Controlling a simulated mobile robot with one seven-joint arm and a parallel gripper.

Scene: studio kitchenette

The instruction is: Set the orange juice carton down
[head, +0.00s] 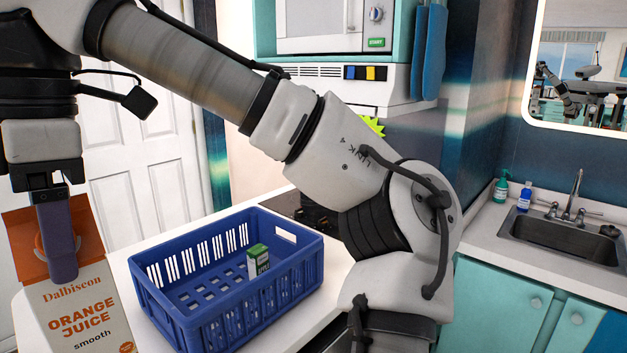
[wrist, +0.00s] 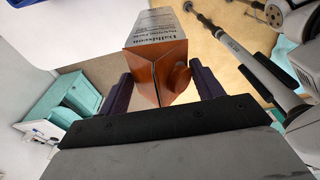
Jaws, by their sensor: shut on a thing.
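The orange juice carton (head: 88,318) is at the lower left of the head view, with an orange gabled top and a pale printed front. My gripper (head: 58,240) is above it, with its fingers around the carton's top. In the wrist view the carton (wrist: 158,48) is between the two fingers of my gripper (wrist: 160,90), its orange top and round cap toward the camera. The gripper is shut on the carton's top. The carton's bottom is cut off in the head view, so I cannot tell whether it touches a surface.
A blue crate (head: 178,318) with a small green and white box (head: 258,262) in it stands on the white counter (head: 125,270), right of the carton. A sink (head: 565,236) with two bottles beside it is at the far right. A microwave (head: 320,26) is at the back.

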